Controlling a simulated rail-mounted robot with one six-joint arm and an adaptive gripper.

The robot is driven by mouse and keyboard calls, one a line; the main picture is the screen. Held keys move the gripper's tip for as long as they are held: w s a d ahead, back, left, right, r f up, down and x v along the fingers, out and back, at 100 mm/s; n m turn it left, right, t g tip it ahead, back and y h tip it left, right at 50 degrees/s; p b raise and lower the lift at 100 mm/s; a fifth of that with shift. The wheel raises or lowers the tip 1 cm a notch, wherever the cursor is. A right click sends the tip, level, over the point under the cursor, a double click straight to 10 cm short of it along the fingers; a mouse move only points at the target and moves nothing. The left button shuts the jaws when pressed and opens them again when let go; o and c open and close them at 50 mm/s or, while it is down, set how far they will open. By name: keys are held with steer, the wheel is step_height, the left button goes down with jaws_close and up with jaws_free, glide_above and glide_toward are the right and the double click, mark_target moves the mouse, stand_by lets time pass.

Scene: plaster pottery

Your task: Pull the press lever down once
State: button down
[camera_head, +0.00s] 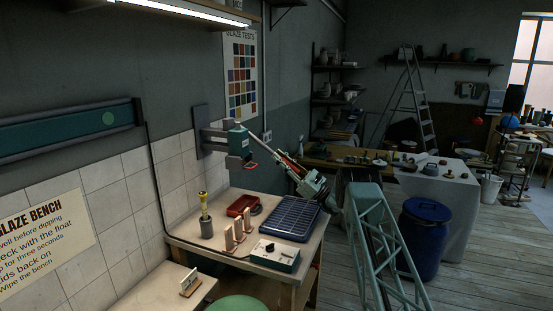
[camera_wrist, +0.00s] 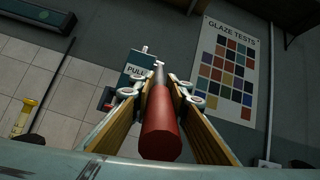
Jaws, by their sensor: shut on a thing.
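The handle's contact with the finger pads is partly hidden.
Below stands the bench (camera_head: 190,235) with a dark blue slatted tray (camera_head: 285,219), a red tray (camera_head: 243,205), a control box (camera_head: 276,256) and a yellow-topped float in a grey cup (camera_head: 206,228). A glaze chart (camera_wrist: 226,70) hangs right of the press. A blue barrel (camera_head: 424,245) stands right.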

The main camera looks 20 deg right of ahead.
mark_target(299, 174)
steer(key=shift+f, duration=0.3)
steer(key=c, duration=2.5)
jaws_free()
steer(key=shift+d+r, duration=0.1)
steer(key=shift+o, duration=0.2)
steer(key=shift+r, duration=0.15)
steer(key=shift+s, duration=0.1)
steer(key=shift+v, duration=5.95)
